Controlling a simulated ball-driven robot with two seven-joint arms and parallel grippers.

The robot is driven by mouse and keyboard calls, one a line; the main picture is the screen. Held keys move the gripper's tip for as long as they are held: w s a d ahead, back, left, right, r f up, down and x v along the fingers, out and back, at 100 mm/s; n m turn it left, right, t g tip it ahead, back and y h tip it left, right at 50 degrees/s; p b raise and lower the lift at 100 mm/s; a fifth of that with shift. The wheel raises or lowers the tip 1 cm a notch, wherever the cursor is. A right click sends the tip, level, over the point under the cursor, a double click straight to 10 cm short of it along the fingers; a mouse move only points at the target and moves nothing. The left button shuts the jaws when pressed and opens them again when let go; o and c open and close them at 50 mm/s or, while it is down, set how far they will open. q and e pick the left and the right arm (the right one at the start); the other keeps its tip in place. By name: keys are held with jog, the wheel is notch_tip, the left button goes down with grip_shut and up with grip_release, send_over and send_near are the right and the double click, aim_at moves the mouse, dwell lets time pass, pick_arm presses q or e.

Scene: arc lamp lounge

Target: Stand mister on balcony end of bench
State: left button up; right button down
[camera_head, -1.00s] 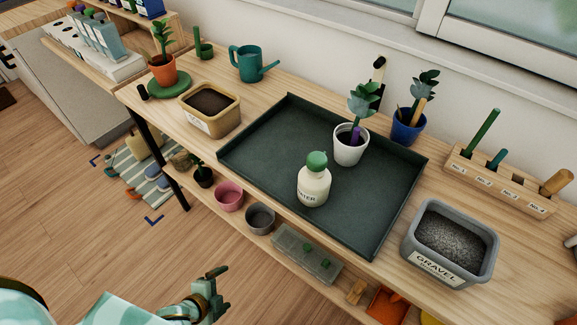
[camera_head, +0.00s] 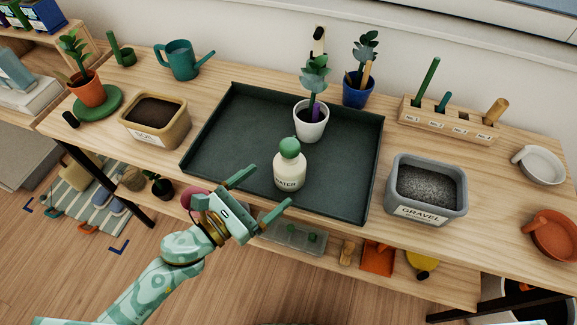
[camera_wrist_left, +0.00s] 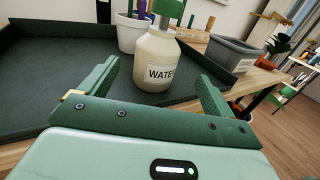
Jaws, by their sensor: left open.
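The mister (camera_head: 289,170) is a cream bottle with a green top and a "WATER" label. It stands upright on the dark tray (camera_head: 215,150) near its front edge, on the wooden bench (camera_head: 400,118). My left gripper (camera_head: 265,187) is open and empty, just in front of the mister. In the left wrist view the mister (camera_wrist_left: 154,62) stands beyond and between the two spread fingers, with its top cut off by the frame. My right gripper is not in view.
A white pot with a plant (camera_head: 311,122) stands behind the mister. A gravel tub (camera_head: 427,188) is right of the tray; a soil tub (camera_head: 155,120) and a potted plant on a green saucer (camera_head: 97,104) are left. Bare bench shows right of the gravel tub.

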aim_at(279, 177)
pick_arm(q)
jog(key=x, duration=1)
jog(key=shift+w, duration=0.25)
jog(key=shift+a, duration=0.1)
jog(key=c, duration=1.5)
